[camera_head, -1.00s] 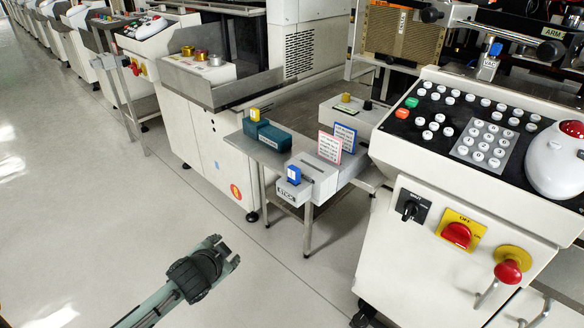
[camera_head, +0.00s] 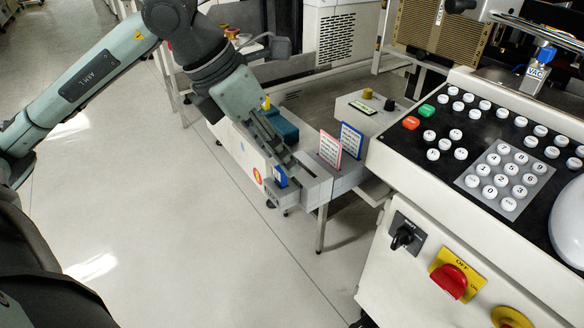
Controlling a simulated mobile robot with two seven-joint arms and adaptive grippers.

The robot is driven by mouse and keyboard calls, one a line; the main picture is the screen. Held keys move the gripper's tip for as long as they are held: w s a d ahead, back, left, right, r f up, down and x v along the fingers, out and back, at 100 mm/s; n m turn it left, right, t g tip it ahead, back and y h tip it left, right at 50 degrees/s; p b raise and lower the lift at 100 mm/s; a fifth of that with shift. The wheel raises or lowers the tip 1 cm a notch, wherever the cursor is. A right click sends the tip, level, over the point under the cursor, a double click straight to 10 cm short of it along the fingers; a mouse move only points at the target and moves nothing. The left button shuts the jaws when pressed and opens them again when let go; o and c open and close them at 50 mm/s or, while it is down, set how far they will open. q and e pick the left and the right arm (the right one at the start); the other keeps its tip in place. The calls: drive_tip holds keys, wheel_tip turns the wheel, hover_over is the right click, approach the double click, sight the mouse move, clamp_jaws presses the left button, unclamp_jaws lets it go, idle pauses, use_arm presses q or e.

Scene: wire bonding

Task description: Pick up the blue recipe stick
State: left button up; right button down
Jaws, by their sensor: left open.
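The blue recipe stick (camera_head: 280,176) stands upright at the front left end of the grey box on the small side table. Its blue top shows just below the fingers of my left gripper (camera_head: 283,158). My left gripper is open and points down towards the stick, close above or behind it. I cannot tell whether the fingers touch it. The gripper and wrist hide part of the grey box. My right gripper is not in view.
A teal box (camera_head: 284,127) stands behind the gripper, partly hidden. A pink-framed card (camera_head: 330,149) and a blue-framed card (camera_head: 351,139) stand just right of it. The control console (camera_head: 400,160) fills the right side. Open floor (camera_head: 190,240) lies at the left front.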

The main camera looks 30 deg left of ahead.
sight(281, 169)
use_arm(q)
drive_tip(key=shift+y, duration=0.7)
drive_tip(key=w+f, duration=0.1)
drive_tip(key=f, duration=0.1)
drive_tip(key=w+a+f, duration=0.1)
drive_tip(key=f, duration=0.1)
drive_tip(key=w+f, duration=0.1)
drive_tip(key=f, duration=0.1)
drive_tip(key=shift+a, duration=0.25)
drive_tip(key=shift+w+f, duration=0.1)
drive_tip(key=shift+f, duration=0.2)
drive_tip(key=c, duration=1)
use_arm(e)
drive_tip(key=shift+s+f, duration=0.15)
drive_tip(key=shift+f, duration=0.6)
